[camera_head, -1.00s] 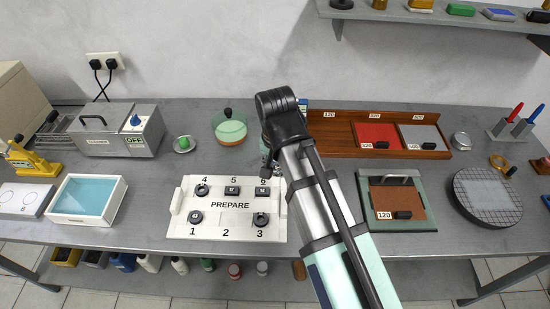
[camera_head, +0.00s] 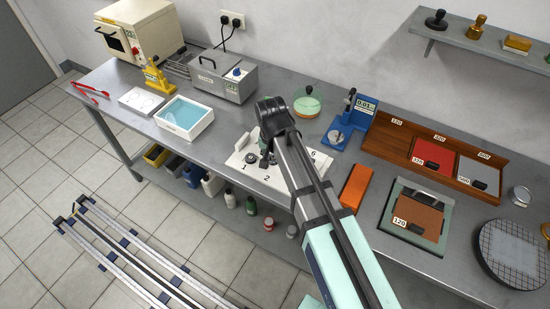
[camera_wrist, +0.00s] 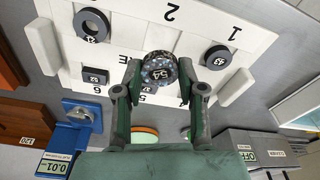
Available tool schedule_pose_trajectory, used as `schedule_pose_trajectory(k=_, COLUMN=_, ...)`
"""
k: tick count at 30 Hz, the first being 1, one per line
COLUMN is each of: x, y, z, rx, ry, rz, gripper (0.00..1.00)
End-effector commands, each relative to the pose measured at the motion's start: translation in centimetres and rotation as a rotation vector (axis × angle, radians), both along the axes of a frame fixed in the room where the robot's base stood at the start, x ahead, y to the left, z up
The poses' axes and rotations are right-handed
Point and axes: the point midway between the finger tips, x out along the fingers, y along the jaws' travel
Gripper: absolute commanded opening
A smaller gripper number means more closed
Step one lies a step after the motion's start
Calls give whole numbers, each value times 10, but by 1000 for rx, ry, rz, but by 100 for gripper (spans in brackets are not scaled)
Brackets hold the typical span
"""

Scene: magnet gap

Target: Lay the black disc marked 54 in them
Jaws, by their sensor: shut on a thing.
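The black disc marked 54 (camera_wrist: 158,71) is between the fingertips of my gripper (camera_wrist: 160,80) in the wrist view. Its top is dark and speckled, with its number facing the camera. My gripper is shut on it, above the white PREPARE board (camera_wrist: 120,50). Whether the disc is clear of the board I cannot tell. In the head view my gripper (camera_head: 266,155) is over the board (camera_head: 240,163), and my arm hides much of it. On the board a round piece marked 43 (camera_wrist: 216,58) sits by 1, a ring marked 21 (camera_wrist: 92,25) by 3, and a square piece marked 52 (camera_wrist: 95,76) by 6.
A blue 0.01 instrument (camera_head: 355,112) stands behind the board. An orange block (camera_head: 355,187) and a framed 120 plate (camera_head: 415,215) are to the right. A blue-filled tray (camera_head: 185,118), a grey OFF box (camera_head: 222,76) and red tongs (camera_head: 88,90) are to the left.

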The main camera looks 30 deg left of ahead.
Motion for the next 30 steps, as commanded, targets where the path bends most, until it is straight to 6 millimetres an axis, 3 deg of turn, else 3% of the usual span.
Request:
schedule_pose_trajectory(k=15, x=2, y=3, z=1, rx=0, ry=0, rz=5, gripper=0)
schedule_pose_trajectory(k=30, x=2, y=2, z=-27, rx=-1, ry=1, rz=5, gripper=0)
